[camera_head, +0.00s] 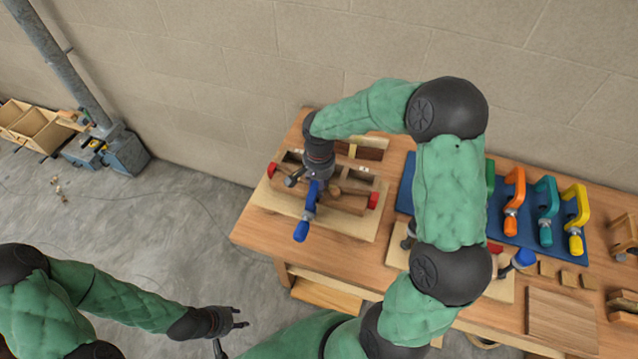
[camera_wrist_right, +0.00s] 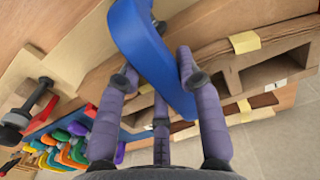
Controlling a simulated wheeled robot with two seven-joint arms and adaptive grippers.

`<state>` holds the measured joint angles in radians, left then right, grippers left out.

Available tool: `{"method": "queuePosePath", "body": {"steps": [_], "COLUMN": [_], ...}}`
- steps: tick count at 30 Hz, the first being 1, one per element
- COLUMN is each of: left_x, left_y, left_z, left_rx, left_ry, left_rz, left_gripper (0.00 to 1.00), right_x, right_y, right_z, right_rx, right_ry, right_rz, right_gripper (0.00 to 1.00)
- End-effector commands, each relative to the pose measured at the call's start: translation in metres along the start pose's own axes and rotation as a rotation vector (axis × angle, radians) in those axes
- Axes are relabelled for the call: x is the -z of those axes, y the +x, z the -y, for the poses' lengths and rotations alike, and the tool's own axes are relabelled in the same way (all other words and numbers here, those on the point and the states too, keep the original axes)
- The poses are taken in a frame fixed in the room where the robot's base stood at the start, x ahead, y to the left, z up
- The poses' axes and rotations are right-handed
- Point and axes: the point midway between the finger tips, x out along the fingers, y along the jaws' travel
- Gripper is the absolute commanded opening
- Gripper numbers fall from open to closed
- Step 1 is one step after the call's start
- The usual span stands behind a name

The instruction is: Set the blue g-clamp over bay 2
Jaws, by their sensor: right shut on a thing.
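The blue g-clamp (camera_head: 308,205) is in my right gripper (camera_head: 316,178), above the front side of the wooden lamination form (camera_head: 345,203) on the bench. In the right wrist view the clamp's blue frame (camera_wrist_right: 150,55) lies between the purple fingers of the gripper (camera_wrist_right: 155,90). The form has square openings along it; one opening (camera_wrist_right: 232,78) shows in the wrist view, with a small white label beside it that I cannot read surely. Which bay the clamp is over I cannot tell. My left gripper (camera_head: 232,321) is open and empty, low over the floor, away from the bench.
A blue board (camera_head: 525,235) at the bench's right holds orange (camera_head: 514,200), teal (camera_head: 546,210) and yellow (camera_head: 577,215) clamps; my right arm hides part of it. Red-ended clamps (camera_head: 374,200) grip the form. Small wood blocks and a wooden panel (camera_head: 560,320) lie at the front right.

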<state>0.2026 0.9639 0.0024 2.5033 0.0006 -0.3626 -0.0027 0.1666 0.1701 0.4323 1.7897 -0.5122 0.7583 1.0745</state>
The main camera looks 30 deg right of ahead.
Motion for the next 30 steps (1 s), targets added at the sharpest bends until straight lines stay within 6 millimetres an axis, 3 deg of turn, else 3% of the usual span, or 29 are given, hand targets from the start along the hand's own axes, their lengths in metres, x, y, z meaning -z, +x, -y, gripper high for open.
{"method": "queuePosePath", "body": {"steps": [30], "left_x": [0.0002], "left_y": [0.0052], "left_z": [0.0019], "left_rx": [0.0], "left_ry": [0.0], "left_rz": [0.0], "left_gripper": [0.4], "right_x": [0.0003], "right_y": [0.0034], "right_z": [0.0002], "right_rx": [0.001], "right_ry": [0.0], "right_rz": [-0.001], "right_gripper": [0.07]}}
